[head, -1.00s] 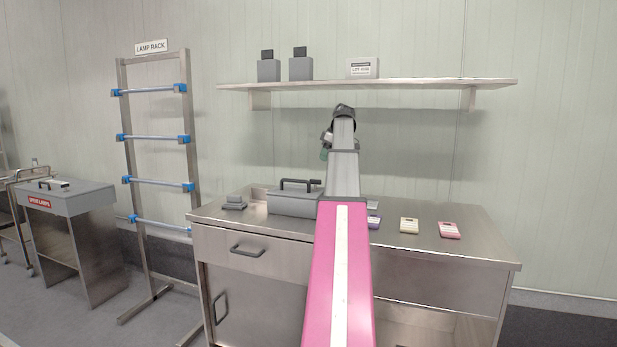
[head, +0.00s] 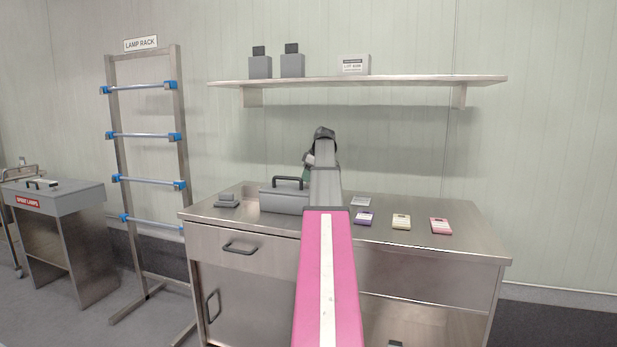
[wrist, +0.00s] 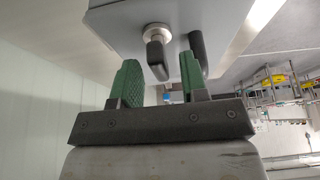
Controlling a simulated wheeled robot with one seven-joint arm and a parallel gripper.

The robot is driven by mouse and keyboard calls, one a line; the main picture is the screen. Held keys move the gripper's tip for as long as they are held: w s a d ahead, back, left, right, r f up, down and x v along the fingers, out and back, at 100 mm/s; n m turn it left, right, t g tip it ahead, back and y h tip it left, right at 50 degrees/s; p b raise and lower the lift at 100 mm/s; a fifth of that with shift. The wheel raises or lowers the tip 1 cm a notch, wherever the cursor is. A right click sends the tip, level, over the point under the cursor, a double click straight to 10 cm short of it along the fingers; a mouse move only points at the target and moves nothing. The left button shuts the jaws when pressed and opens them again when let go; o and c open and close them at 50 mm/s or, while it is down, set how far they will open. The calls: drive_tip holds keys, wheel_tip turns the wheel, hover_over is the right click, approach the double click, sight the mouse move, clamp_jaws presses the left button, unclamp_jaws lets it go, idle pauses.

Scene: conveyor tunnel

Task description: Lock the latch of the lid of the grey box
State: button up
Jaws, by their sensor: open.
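The grey box (head: 284,201) stands on the steel counter with a dark handle (head: 288,180) on its lid. My arm hides its right end in the head view. In the wrist view the grey box (wrist: 185,16) fills the top. A latch (wrist: 157,52), a dark lever on a round silver boss, sticks out from it. My gripper (wrist: 158,78) has green pads and is open. The latch lever is between and just beyond the fingertips, with gaps on both sides. A dark bar (wrist: 199,54) lies beyond the right finger. In the head view my gripper is mostly hidden behind my arm.
The steel counter (head: 460,245) holds a small grey block (head: 228,200) at left and several coloured cards, including a pink one (head: 440,226), at right. A wall shelf (head: 400,80) hangs above. A lamp rack (head: 180,150) stands left of the counter.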

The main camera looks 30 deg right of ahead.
clamp_jaws()
drive_tip(key=shift+m, duration=0.3)
drive_tip(key=m+t+h, duration=0.1)
drive_tip(key=m, duration=0.2)
drive_tip(key=shift+s+a, duration=0.1)
drive_tip(key=m+h, duration=0.2)
drive_tip(key=m, duration=0.3)
drive_tip(key=m+h, duration=0.1)
drive_tip(key=m, duration=0.3)
drive_tip(key=shift+a+m+h, duration=0.1)
drive_tip(key=shift+m+h, duration=0.2)
drive_tip(key=shift+h, duration=0.1)
drive_tip(key=shift+m+g+h, duration=0.6)
drive_tip(key=shift+m+g, duration=0.1)
drive_tip(key=shift+m, duration=1.6)
